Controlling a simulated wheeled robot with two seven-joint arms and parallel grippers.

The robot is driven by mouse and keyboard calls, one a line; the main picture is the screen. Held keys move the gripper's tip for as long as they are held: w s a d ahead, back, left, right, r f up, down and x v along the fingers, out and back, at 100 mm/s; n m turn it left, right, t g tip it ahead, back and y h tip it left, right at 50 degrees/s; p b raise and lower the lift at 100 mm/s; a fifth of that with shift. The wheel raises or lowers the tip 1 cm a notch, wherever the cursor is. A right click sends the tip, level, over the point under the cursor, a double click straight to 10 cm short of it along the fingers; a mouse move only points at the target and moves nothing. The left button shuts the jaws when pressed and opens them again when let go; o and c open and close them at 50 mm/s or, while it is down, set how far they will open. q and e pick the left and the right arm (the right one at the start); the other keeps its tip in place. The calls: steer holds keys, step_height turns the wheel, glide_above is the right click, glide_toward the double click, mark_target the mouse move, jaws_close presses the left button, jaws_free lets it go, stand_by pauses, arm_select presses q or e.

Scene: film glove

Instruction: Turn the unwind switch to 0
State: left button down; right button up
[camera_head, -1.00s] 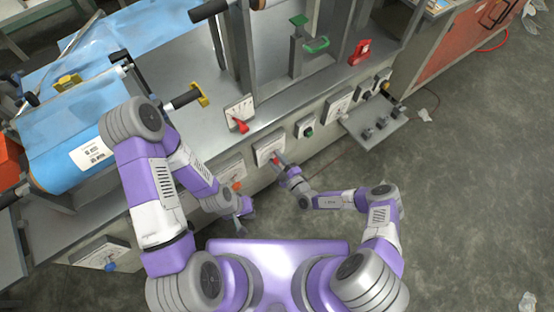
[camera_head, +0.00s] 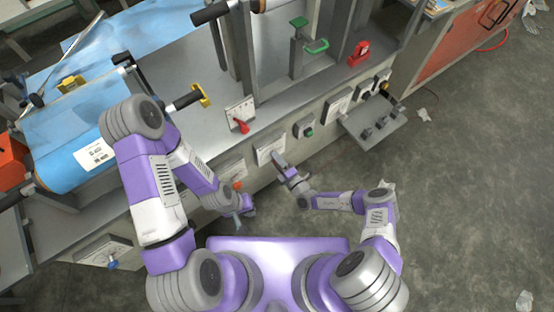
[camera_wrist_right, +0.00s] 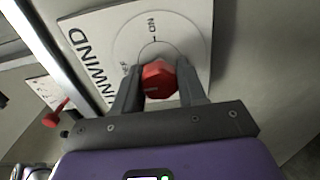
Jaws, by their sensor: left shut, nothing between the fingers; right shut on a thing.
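The unwind switch is a red knob (camera_wrist_right: 158,80) on a white plate (camera_wrist_right: 85,30) lettered "UNWIND", with a "1" printed above the knob in the right wrist view. My right gripper (camera_wrist_right: 160,88) has a finger on each side of the knob and is shut on it. In the head view, my right gripper (camera_head: 278,160) is at the white plate (camera_head: 268,149) on the machine's front face, and hides the knob. The knob's pointing direction is unclear, and I see no "0" mark. My left gripper (camera_head: 246,209) is shut and empty, low in front of the machine.
A second red knob (camera_wrist_right: 56,113) sits on a neighbouring plate, left of my right gripper. A red-handled switch (camera_head: 240,125) is on the upper panel above. A grey shelf (camera_head: 385,133) juts out to the right. The floor to the right is open.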

stand_by(0.4)
steer(key=o, duration=1)
steer(key=p+v, duration=0.1)
steer(key=v, duration=0.6)
steer(key=shift+s+d+p, duration=0.15)
steer(key=shift+s+p, duration=0.1)
steer(key=shift+p, duration=0.1)
